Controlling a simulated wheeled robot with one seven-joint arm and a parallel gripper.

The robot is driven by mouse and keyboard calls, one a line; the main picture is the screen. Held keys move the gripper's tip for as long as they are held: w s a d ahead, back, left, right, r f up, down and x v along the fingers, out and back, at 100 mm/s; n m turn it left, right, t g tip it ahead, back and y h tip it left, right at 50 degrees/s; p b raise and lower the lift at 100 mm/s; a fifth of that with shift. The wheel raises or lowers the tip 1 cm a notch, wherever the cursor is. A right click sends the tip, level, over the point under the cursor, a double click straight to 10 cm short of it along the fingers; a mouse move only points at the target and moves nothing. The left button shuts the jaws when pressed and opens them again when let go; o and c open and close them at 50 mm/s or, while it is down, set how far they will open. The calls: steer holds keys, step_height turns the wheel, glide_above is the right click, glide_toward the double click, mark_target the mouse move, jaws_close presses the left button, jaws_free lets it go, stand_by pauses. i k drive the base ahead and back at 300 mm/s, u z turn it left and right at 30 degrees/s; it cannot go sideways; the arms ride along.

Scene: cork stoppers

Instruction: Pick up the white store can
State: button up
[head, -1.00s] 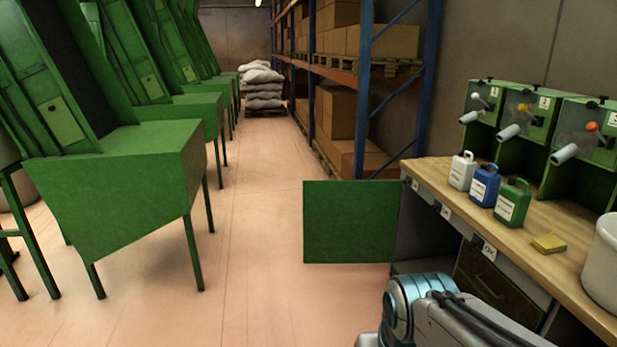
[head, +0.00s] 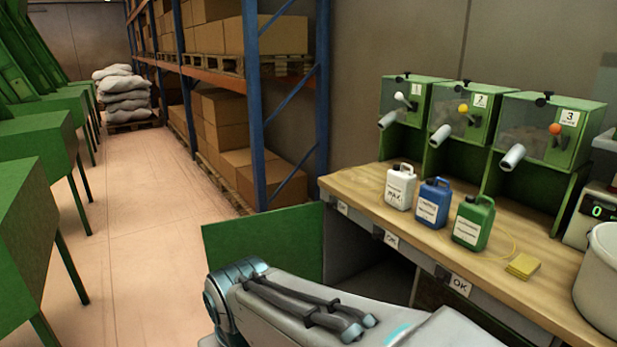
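The white store can (head: 399,187) stands upright on the wooden bench (head: 352,186), leftmost of three cans with labels and handles. A blue can (head: 432,203) and a green can (head: 473,223) stand to its right, nearer me. My arm reaches up from the bottom edge in the head view, with its visible link low and left of the bench front. My gripper is not in view.
Three green dispensers (head: 534,130) stand behind the cans. A yellow pad (head: 522,266), a white bucket (head: 602,285) and a scale (head: 592,215) are further right on the bench. An open green door panel (head: 262,243) juts out below the bench's left end. The aisle floor (head: 133,240) is clear.

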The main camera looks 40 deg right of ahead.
mark_target(400, 184)
steer(key=z, duration=0.15)
steer(key=i, duration=1.55)
steer(key=z, duration=1.15)
steer(key=i, duration=0.85)
steer(key=z, duration=1)
